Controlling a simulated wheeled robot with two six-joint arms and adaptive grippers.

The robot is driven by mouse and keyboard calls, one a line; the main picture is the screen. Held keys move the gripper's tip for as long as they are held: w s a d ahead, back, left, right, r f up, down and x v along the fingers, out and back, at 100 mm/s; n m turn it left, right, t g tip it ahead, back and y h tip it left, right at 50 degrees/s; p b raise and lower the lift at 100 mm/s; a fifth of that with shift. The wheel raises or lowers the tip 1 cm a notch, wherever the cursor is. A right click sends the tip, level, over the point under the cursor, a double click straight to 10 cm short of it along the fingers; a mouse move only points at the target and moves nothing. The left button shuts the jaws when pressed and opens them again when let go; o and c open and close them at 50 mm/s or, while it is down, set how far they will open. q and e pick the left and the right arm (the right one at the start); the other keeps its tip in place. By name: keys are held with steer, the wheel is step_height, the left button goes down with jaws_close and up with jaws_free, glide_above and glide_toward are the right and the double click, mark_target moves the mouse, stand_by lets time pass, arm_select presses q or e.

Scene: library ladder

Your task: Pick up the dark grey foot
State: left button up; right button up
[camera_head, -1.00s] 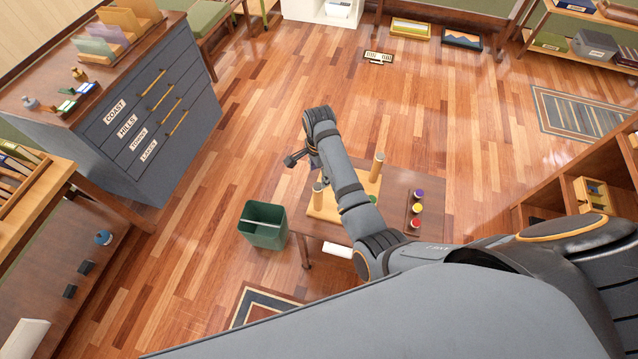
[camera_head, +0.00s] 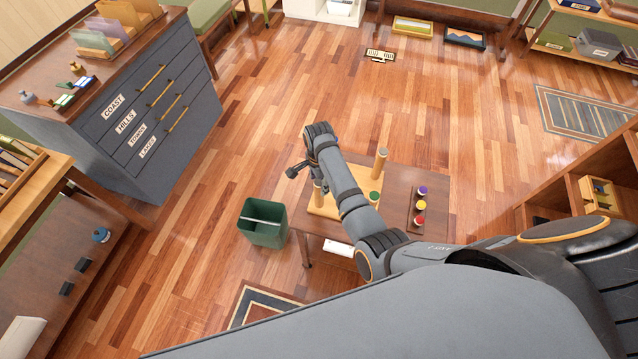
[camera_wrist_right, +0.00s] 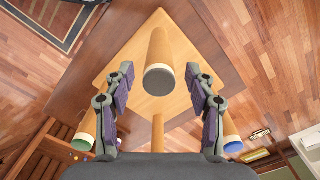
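A light wooden board (camera_head: 322,208) with upright legs stands on a brown table. In the right wrist view, the dark grey foot (camera_wrist_right: 159,78) is the round end cap of the nearest leg. My right gripper (camera_wrist_right: 160,88) is open, with one finger on each side of that leg's end; no contact shows. A green foot (camera_wrist_right: 83,141) and a blue foot (camera_wrist_right: 233,145) cap the side legs. In the head view, my right gripper (camera_head: 303,168) hangs over the board's left part; the dark grey foot is not clear there. My left gripper is not in view.
A tray with red, yellow and purple pieces (camera_head: 420,206) lies on the right of the table (camera_head: 398,182). A green bin (camera_head: 263,224) stands left of it. A grey drawer cabinet (camera_head: 150,110) is at the left. Open shelves (camera_head: 560,190) are at the right.

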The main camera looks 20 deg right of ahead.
steer(key=shift+s, duration=0.1)
steer(key=c, duration=0.7)
steer(key=shift+r, duration=0.25)
step_height(320, 180, up, 4)
steer(key=p, duration=0.4)
steer(key=shift+f, duration=0.15)
steer(key=shift+s+d+r+b, duration=0.2)
steer(key=shift+s+d+b, duration=0.05)
steer(key=shift+s+b, duration=0.3)
steer(key=s+d+r, duration=0.1)
steer(key=s+r, duration=0.1)
steer(key=s, duration=0.2)
steer(key=s+d+r, duration=0.2)
steer(key=s+r, duration=0.1)
steer(key=s+d+r, duration=0.2)
steer(key=s+r, duration=0.1)
steer(key=s, duration=0.1)
steer(key=shift+s+r, duration=0.25)
steer(key=shift+s, duration=0.1)
